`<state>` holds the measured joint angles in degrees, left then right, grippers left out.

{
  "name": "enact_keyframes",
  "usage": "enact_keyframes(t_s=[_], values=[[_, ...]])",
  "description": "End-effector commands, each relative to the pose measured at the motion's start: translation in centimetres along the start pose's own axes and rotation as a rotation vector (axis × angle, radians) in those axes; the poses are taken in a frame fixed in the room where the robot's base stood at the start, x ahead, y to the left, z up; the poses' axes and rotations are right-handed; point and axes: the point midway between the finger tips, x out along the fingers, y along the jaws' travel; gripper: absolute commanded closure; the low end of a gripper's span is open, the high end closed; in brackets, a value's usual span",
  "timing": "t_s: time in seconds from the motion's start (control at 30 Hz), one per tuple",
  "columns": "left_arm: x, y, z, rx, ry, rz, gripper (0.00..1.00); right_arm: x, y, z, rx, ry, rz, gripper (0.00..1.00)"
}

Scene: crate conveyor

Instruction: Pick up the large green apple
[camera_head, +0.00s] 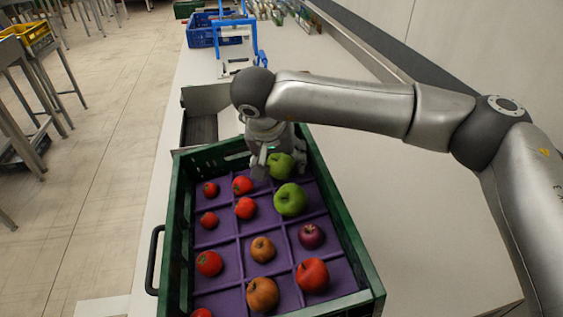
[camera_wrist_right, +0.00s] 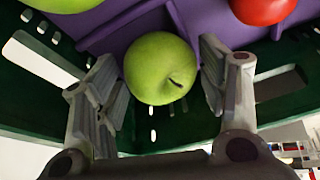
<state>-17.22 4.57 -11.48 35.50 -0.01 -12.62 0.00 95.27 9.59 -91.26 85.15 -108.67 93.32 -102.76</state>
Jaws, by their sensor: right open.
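Two green apples lie in the purple divided tray of the green crate (camera_head: 362,300). The far green apple (camera_head: 281,165) is at the crate's far end, partly hidden by my right gripper (camera_head: 264,165). The nearer green apple (camera_head: 290,199) looks somewhat larger, but it is also closer to the head camera. In the wrist view my right gripper (camera_wrist_right: 160,90) is open, with the far apple (camera_wrist_right: 158,66) between its fingers and gaps beside it. The other green apple (camera_wrist_right: 60,3) is cut off at the top left. My left gripper is not in view.
Other compartments hold several red tomatoes (camera_head: 209,263), brown-orange fruits (camera_head: 262,249), a purple onion (camera_head: 311,236) and a red apple (camera_head: 312,275). The crate walls rise around them. A blue crate (camera_head: 203,31) stands farther back. The white counter (camera_head: 420,230) is clear on the right.

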Motion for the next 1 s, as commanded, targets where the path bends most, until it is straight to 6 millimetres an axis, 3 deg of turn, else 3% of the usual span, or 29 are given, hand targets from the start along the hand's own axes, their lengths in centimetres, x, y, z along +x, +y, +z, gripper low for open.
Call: enact_keyframes(t_s=[0.13, 0.4, 0.77, 1.0], values=[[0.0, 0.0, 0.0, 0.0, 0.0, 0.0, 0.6, 0.0, 0.0, 0.0, 0.0, 0.0, 0.0, 0.34], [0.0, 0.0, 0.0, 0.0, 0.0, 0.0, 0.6, 0.0, 0.0, 0.0, 0.0, 0.0, 0.0, 0.69], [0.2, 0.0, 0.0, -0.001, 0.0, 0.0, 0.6, -0.4, 0.1, -0.2, 0.001, 0.003, 0.0, 0.7], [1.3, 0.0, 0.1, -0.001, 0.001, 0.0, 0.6, -2.8, 0.4, -1.2, 0.002, 0.005, -0.001, 0.7]])
